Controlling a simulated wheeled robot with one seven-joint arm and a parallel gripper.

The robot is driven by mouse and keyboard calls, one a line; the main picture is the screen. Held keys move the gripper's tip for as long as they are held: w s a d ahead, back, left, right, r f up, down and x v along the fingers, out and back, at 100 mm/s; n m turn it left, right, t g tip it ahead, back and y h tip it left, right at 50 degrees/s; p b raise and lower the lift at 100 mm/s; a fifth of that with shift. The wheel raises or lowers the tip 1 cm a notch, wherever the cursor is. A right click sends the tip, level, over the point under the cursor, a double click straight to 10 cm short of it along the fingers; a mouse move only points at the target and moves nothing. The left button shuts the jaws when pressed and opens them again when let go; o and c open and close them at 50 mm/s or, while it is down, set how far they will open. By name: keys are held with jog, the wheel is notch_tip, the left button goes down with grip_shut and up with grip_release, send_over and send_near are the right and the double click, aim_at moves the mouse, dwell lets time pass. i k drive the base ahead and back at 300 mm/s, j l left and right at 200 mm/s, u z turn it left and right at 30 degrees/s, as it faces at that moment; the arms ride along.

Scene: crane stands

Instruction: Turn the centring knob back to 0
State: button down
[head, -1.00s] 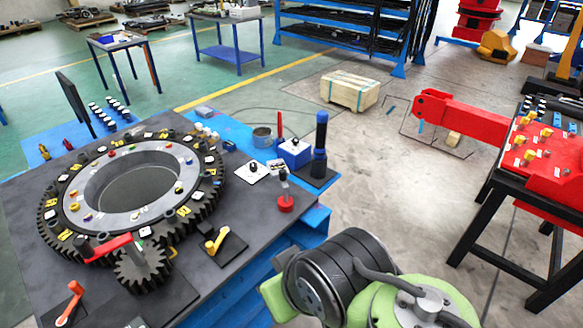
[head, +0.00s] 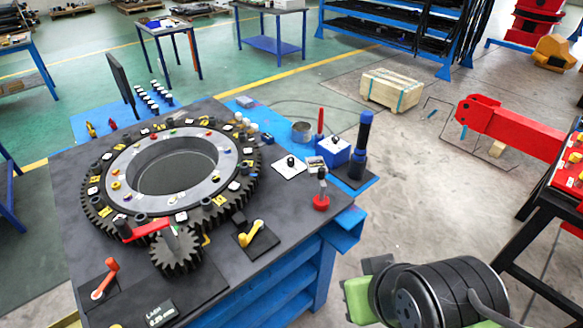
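A small black knob (head: 291,161) stands on a square white plate (head: 287,170) at the right side of the dark bench top. It looks like the centring knob, but no label or scale can be read at this size, so its setting cannot be told. Another small dark knob (head: 335,139) sits on a blue box (head: 334,152) just right of it. My gripper is not in view; only a green and black part of my arm shows at the bottom right, off the bench and well apart from the knobs.
A large toothed ring (head: 99,206) fills the bench's middle, with a pinion (head: 176,252) in front. A yellow lever (head: 251,233), an orange lever (head: 106,276), a red-based post (head: 321,201) and a tall blue-topped post (head: 362,140) stand around. Open floor (head: 430,190) lies right of the bench.

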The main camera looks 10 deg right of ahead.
aim_at(290, 160)
jog(key=i+l+u, duration=0.4)
jog(key=i+l, duration=0.4)
jog(key=i, duration=0.05)
